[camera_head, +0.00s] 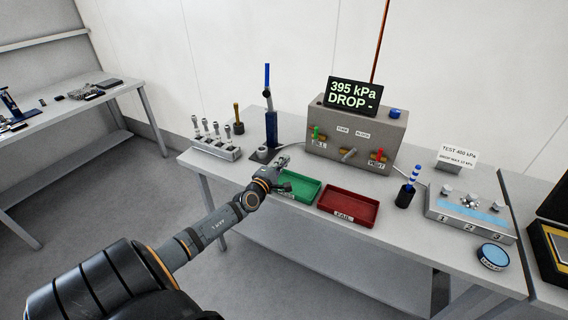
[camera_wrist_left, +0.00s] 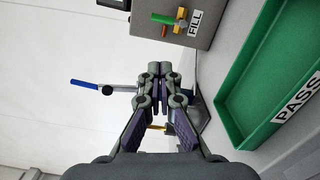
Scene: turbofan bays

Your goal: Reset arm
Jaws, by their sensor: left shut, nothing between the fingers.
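My left arm reaches in from the lower left in the head view. Its left gripper (camera_head: 283,161) is over the bench, at the left end of the green PASS tray (camera_head: 313,183) and in front of the grey test box (camera_head: 368,135). In the left wrist view the left gripper (camera_wrist_left: 160,68) has its fingers together, with nothing between them. The wrist view shows the green tray (camera_wrist_left: 232,112) at right and the FILL valve's green handle (camera_wrist_left: 166,18) at top. My right gripper is not in view.
A red FAIL tray (camera_head: 348,207) sits beside the green one. A blue-handled press (camera_head: 269,117) and a rack of fittings (camera_head: 215,146) stand at left. A numbered fixture (camera_head: 470,215) and a blue-topped tin (camera_head: 492,257) are at right. The display (camera_head: 353,94) reads 395 kPa DROP -.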

